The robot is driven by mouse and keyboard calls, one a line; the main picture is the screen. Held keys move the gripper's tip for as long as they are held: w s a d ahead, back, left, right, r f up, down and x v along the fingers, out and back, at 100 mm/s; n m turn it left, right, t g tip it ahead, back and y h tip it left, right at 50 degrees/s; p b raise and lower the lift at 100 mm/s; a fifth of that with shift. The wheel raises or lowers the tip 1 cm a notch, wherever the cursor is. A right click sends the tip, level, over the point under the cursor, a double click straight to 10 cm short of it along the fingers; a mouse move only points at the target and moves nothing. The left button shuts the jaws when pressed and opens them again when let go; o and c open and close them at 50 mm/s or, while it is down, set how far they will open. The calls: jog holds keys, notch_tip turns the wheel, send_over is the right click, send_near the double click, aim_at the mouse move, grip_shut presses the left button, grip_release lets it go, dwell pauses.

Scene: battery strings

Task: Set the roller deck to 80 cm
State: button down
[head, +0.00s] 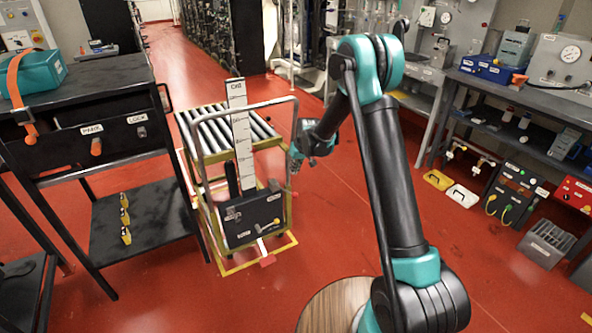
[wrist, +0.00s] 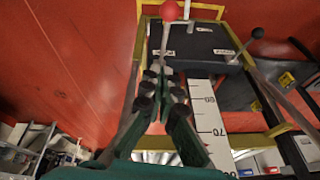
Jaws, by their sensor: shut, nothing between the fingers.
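The roller deck (head: 210,136) is a bed of grey rollers on a yellow-framed trolley left of centre in the head view. A tall white scale (head: 240,135) stands upright at its near side; it also shows in the wrist view (wrist: 208,115), with 60 and 70 readable. The deck's exact height reading is unclear. A black control box (head: 255,217) is on the trolley's front. The wrist view shows a red ball knob (wrist: 171,10) and a black-knobbed lever (wrist: 257,34). My gripper (head: 300,158) is shut and empty, right of the trolley; its fingers (wrist: 163,68) point towards the red knob.
A black workbench (head: 95,155) with a teal case (head: 35,75) stands close left of the trolley. A grey bench (head: 540,95) with equipment lines the right side.

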notch_tip(320, 180, down, 8)
jog(key=s, duration=0.1)
jog(key=shift+s+f, duration=0.2)
dwell(0.5)
